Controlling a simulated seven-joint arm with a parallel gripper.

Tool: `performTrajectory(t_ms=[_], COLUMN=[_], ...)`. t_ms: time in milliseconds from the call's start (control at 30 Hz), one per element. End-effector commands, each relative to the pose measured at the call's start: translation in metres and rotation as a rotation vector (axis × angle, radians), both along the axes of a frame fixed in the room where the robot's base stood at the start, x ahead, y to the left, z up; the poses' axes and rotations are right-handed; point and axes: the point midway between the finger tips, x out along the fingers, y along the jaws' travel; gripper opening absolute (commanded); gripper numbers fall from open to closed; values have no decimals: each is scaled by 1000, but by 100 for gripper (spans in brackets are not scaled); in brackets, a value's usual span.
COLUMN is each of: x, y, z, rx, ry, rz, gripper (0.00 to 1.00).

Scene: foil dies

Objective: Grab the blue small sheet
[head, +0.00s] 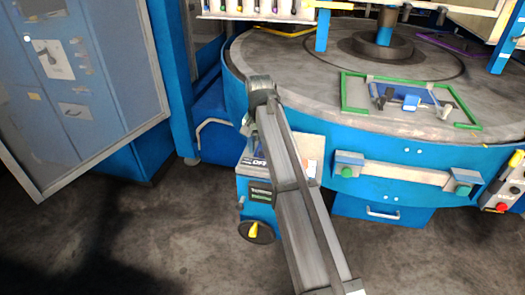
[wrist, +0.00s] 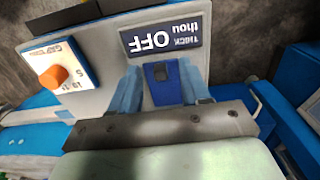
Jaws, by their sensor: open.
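A small blue piece (head: 411,102) lies inside a green frame on the round grey table, among dark and grey parts; I cannot tell for certain that it is the small sheet. In the wrist view a blue upright piece (wrist: 163,88) with a dark square mark stands against a pale panel. My gripper (wrist: 160,94) appears there as two light blue fingers, apart, one on each side of this piece; contact is not clear. In the head view my arm reaches to the table's front left edge, and the gripper end is mostly hidden behind it.
A pale panel has an upside-down OFF display (wrist: 162,38) and an orange knob (wrist: 53,77). The green frame (head: 358,107) lies on the round table (head: 300,70). A blue cabinet (head: 75,80) stands left. Green buttons sit on the table's front rail (head: 400,172).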

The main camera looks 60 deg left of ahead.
Motion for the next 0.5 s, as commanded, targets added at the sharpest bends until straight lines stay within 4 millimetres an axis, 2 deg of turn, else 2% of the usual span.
performTrajectory(t_ms=[100, 300, 500], x=[0, 0, 0], y=[0, 0, 0], z=[-9, -9, -9], rx=[1, 1, 1], ry=[-1, 0, -1], rz=[0, 0, 0], gripper=[47, 47, 29])
